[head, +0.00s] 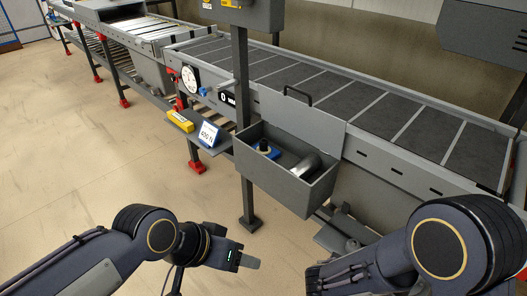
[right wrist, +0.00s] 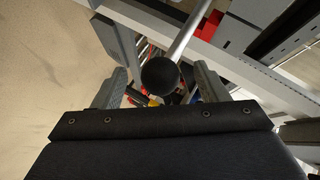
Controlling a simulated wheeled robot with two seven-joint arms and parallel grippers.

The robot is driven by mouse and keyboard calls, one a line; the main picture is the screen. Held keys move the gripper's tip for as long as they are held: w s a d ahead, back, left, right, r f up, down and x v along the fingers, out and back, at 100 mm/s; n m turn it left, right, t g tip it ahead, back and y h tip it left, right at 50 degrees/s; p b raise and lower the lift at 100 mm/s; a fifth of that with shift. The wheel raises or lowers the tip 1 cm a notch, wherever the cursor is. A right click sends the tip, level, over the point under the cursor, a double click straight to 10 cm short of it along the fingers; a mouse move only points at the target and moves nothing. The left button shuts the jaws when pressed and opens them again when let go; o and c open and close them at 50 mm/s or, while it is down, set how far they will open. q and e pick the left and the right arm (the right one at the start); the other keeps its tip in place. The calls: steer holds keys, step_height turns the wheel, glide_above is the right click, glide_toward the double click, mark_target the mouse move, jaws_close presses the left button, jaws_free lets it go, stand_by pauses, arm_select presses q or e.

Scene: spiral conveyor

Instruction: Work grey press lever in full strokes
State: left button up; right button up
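The grey press lever (right wrist: 190,32) shows in the right wrist view as a pale metal rod running up and to the right, ending in a round black knob (right wrist: 160,76). My right gripper (right wrist: 160,88) is open. Its two grey fingers stand on either side of the knob, with a visible gap on each side. I cannot make out the lever or the right gripper clearly in the head view, where my right arm covers the lower right. My left gripper (head: 250,263) is over the floor at lower centre, seen side-on, so its opening is unclear.
A grey open-lidded box (head: 290,187) holding a blue item and a metal cylinder is fixed to the conveyor (head: 330,93). A "400 N" sign (head: 208,134), a yellow block (head: 180,122) and a dial gauge (head: 190,79) are left of the post (head: 242,110). Floor at left is clear.

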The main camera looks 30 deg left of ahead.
steer(key=shift+r, duration=0.1)
steer(key=p+v, duration=0.4)
steer(key=v, duration=0.3)
stand_by(0.4)
steer(key=s+d+r+m+g+y+p, duration=0.1)
steer(key=s+d+r+m+g+y, duration=0.4)
steer(key=m, duration=0.6)
steer(key=s+d+r+m+g, duration=0.1)
steer(key=d+r+m+g, duration=0.2)
steer(key=d+m, duration=0.55)
steer(key=s+r+m+t+y, duration=0.3)
steer(key=r+m+y, duration=0.1)
steer(key=m, duration=1.1)
steer(key=s+r+m+t+y+p, duration=0.1)
steer(key=s+r+m+t+y, duration=0.2)
steer(key=m, duration=1.2)
step_height(320, 180, up, 2)
steer(key=d+y, duration=0.1)
steer(key=y, duration=0.1)
steer(key=shift+s+y, duration=0.25)
steer(key=shift+y, duration=0.15)
